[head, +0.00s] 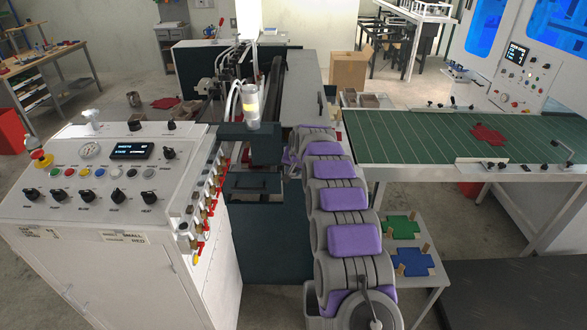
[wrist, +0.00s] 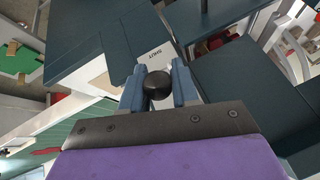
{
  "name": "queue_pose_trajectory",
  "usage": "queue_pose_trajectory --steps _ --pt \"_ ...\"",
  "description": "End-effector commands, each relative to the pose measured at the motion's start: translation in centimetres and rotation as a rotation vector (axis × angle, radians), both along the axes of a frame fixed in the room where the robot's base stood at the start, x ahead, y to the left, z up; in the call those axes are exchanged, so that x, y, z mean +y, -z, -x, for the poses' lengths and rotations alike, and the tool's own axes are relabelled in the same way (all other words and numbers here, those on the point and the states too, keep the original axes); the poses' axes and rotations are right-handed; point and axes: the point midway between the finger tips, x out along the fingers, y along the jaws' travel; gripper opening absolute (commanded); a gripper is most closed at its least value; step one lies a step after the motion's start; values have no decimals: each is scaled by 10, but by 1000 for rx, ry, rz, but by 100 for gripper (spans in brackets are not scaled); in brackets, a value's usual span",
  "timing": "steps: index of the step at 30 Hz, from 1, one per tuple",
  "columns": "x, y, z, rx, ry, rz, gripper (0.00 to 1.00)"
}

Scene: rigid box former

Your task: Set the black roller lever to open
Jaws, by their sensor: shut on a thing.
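The black roller lever shows in the wrist view as a round black knob (wrist: 157,86). My gripper (wrist: 158,74) has its two blue fingers on either side of the knob and is shut on it. A white plate with small dark lettering (wrist: 150,56) lies just beyond the fingertips; I cannot read it surely. The lever's shaft and its angle are hidden behind the knob. In the head view my arm reaches to the dark green machine (head: 255,190), and the fingers and the lever are hidden there.
A white control cabinet (head: 95,190) with knobs, a gauge and a display stands at the left. A green striped table (head: 400,140) with a red flat blank (head: 488,134) is at the right. Below it, a small stand holds green (head: 400,226) and blue (head: 410,260) cross-shaped pieces.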

Motion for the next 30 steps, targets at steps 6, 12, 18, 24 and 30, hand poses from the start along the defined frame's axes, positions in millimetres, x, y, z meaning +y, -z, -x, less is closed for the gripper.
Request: queue_pose_trajectory --steps 6,12,18,24,30 --pt "0 -5 -3 17 2 -2 0" --pt "0 -7 -4 21 2 -2 0" --pt "0 -8 -4 19 2 -3 0" --pt "0 -9 -4 17 2 -3 38" --pt "0 -7 0 23 1 -2 51"
